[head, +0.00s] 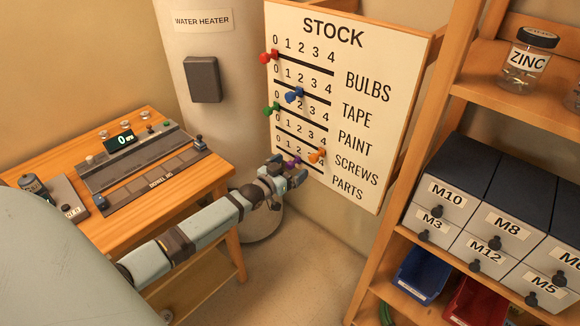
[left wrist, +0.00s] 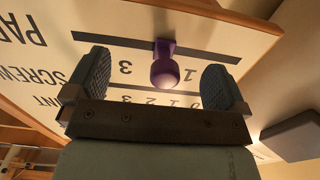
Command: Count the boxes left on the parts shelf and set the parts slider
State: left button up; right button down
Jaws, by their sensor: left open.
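The white STOCK board (head: 398,60) hangs on the wall with rows for bulbs, tape, paint, screws and parts. The purple parts slider knob (head: 292,162) is on the lowest track. In the left wrist view the purple knob (left wrist: 165,68) stands between the 3 and the 1, hiding the digit there. My left gripper (head: 288,172) is open at the parts row; its fingers are on either side of the knob with gaps, not touching it. Labelled grey boxes (head: 449,194), including M10, M3, M8, M12 and M5, stand on a shelf at right, cut off by the frame.
Other knobs are red (head: 269,56), blue (head: 294,95), green (head: 271,109) and orange (head: 317,155). A ZINC jar (head: 527,62) stands on the upper shelf, blue (head: 421,274) and red bins (head: 476,303) below. Floor between is clear.

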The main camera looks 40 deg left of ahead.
pick_arm(q)
jog(key=shift+s, duration=0.1)
jog(key=shift+s+a+r+p, duration=0.15)
jog(key=shift+s+p, duration=0.85)
jog(key=shift+s, duration=0.6)
jog(key=s+p, duration=0.1)
jog(key=s, duration=0.1)
jog(key=s+p, duration=0.1)
jog(key=s, duration=0.2)
jog(key=shift+s+a+p, duration=0.2)
jog(key=shift+s+p, duration=0.15)
jog(key=s+d+f+m+g+h+p, duration=0.1)
jog(key=s+d+f+g, duration=0.1)
jog(key=s+d, duration=0.9)
jog(key=s+d+f+m+g+h+p, duration=0.1)
jog(key=s+d+g, duration=0.4)
jog(key=s+d, duration=0.6)
jog(key=d, duration=0.3)
jog(key=shift+s+d+f, duration=0.3)
jog(key=shift+f, duration=0.1)
